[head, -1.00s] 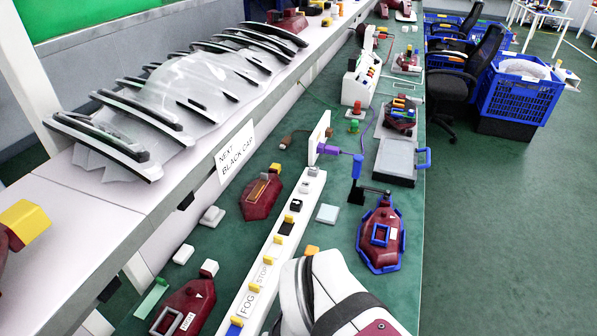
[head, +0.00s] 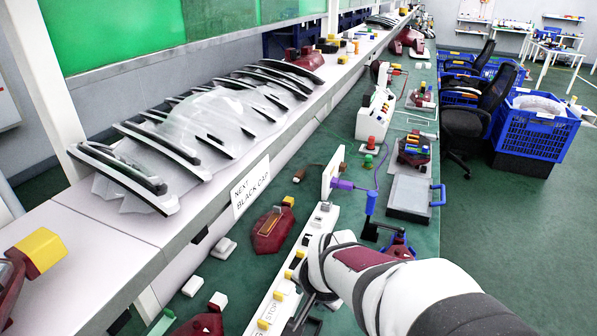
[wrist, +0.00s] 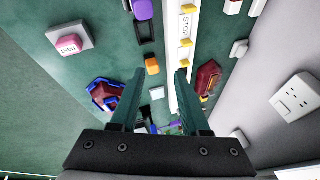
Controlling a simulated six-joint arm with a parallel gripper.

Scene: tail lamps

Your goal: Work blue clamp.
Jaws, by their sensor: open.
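The blue clamp (head: 371,203) shows in the head view as an upright blue handle on a black base, at the right side of the green bench. Beside it is a blue-edged nest with a dark red lamp (head: 398,246), mostly hidden behind my arm. In the wrist view the blue-edged lamp (wrist: 105,94) lies left of my left finger. Small blue and purple parts show beyond the fingers; I cannot tell which is the clamp. My gripper (wrist: 160,72) is open and empty above the bench. In the head view it is low, left of my arm, nearer the camera than the clamp.
A white rail (head: 268,309) with yellow clips runs along the bench beside my gripper. A white upright plate with a purple part (head: 342,184) stands left of the clamp. Another red lamp (head: 271,229) sits left of the rail.

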